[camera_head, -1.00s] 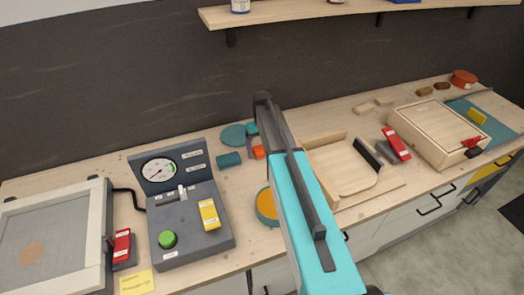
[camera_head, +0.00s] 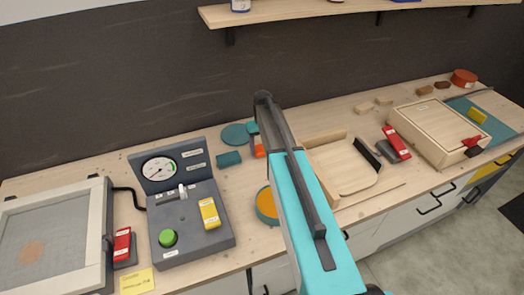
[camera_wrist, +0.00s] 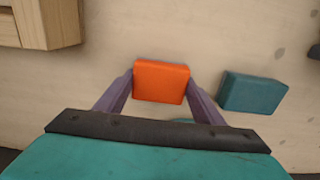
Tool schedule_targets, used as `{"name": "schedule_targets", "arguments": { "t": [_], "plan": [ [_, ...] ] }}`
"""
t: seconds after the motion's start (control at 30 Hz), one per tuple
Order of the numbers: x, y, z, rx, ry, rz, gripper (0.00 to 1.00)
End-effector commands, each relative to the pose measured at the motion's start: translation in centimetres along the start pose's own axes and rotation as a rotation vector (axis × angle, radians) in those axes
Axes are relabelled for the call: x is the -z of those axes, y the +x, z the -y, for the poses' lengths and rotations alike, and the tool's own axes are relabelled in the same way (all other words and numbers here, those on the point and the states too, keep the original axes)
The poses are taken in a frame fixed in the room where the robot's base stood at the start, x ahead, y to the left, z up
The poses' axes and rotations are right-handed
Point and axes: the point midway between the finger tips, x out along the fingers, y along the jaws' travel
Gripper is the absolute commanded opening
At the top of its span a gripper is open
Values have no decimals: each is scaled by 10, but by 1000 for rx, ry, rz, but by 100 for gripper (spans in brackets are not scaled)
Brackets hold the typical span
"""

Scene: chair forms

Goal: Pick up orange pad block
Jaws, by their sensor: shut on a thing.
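The orange pad block (camera_wrist: 161,82) sits between the two fingers of my gripper (camera_wrist: 160,88) in the wrist view, with a finger against each side. My gripper is shut on it. In the head view only a small strip of the orange block (camera_head: 259,151) shows beside my arm, and my arm hides most of the gripper. A teal block (camera_wrist: 252,93) lies just right of the gripper in the wrist view, apart from it. The teal block (camera_head: 229,159) also shows left of the gripper in the head view. I cannot tell whether the orange block is clear of the bench.
A grey gauge box (camera_head: 190,240) and a framed screen (camera_head: 98,250) stand at the left. A teal disc (camera_head: 235,135) lies behind the teal block. A wooden tray (camera_head: 330,172) and a wooden box (camera_head: 435,128) are to the right. A shelf (camera_head: 340,18) hangs above.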

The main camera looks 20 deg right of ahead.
Motion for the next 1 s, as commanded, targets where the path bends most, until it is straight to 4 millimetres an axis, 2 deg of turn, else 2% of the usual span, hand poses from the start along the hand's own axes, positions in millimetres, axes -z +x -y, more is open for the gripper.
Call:
{"name": "schedule_targets", "arguments": {
  "t": [0.37, 0.73, 1.0],
  "plan": [
    [0, -6, 0, 0, 0, -2, 38],
    [0, -35, 0, -1, 0, -3, 38],
    [-33, -36, 2, 0, 0, 0, 38]
  ]
}}
